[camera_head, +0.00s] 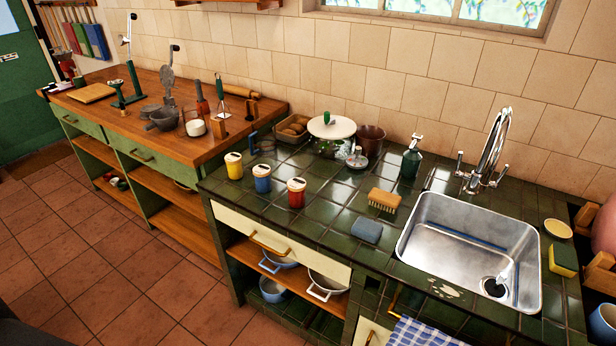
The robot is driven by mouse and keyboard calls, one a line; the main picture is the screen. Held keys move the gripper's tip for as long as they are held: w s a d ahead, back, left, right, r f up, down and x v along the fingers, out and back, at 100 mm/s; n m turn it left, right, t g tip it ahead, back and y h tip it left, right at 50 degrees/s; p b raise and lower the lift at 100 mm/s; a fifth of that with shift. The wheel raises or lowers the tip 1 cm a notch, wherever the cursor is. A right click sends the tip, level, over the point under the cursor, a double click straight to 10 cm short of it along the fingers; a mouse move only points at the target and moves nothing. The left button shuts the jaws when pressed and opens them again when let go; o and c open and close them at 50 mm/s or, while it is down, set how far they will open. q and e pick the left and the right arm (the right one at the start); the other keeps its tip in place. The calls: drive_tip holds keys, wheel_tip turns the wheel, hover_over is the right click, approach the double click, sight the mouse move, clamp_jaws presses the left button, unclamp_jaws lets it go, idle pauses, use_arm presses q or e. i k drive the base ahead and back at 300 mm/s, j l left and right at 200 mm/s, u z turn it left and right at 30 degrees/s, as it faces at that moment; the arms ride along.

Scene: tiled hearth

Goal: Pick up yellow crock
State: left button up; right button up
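The yellow crock (234,165) stands upright on the dark green tiled counter (330,200), near its left end. It has a pale lid with a dark mark on it. A blue crock (262,179) and a red crock (296,193) of the same shape stand to its right in a slanting row, apart from it. Neither of my grippers shows in the head view.
A steel sink (470,245) with a tall tap fills the counter's right part. A brush (384,200) and a grey-blue sponge (366,229) lie between crocks and sink. A wicker basket (293,128) stands behind. A lower wooden worktop (185,145) adjoins left. Floor in front is clear.

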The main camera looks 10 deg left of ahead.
sight(233, 160)
drive_tip(key=j+z, duration=0.15)
drive_tip(key=j, duration=0.3)
drive_tip(key=j+z, duration=0.2)
drive_tip(key=j, duration=0.25)
drive_tip(key=j+z, duration=0.15)
drive_tip(key=j, duration=0.3)
drive_tip(key=k+j+z, duration=0.2)
drive_tip(key=j, duration=0.25)
drive_tip(key=j+z, duration=0.15)
drive_tip(key=j, duration=0.3)
drive_tip(key=k+j+z, duration=0.2)
drive_tip(key=j, duration=0.2)
